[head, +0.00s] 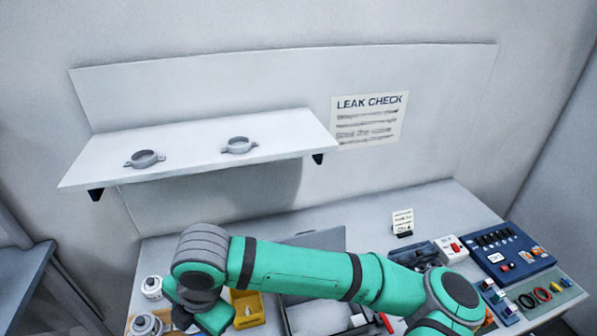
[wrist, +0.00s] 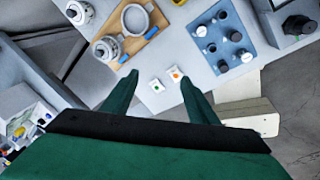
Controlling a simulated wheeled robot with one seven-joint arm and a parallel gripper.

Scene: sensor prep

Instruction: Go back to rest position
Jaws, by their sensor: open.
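My gripper (wrist: 158,90) shows in the wrist view with its two green fingers spread apart and nothing between them. Beyond the fingertips lie two small white cards, one with a green dot (wrist: 156,86) and one with an orange dot (wrist: 175,73). In the head view my green arm stretches across the bench front, and my gripper is not clearly visible there.
A white shelf (head: 200,150) on the wall holds two grey ring clamps (head: 145,159). The bench carries a yellow bin (head: 247,310), a blue panel (head: 508,252) and coloured rings. The wrist view shows a wooden board (wrist: 121,45) and a blue block with knobs (wrist: 226,40).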

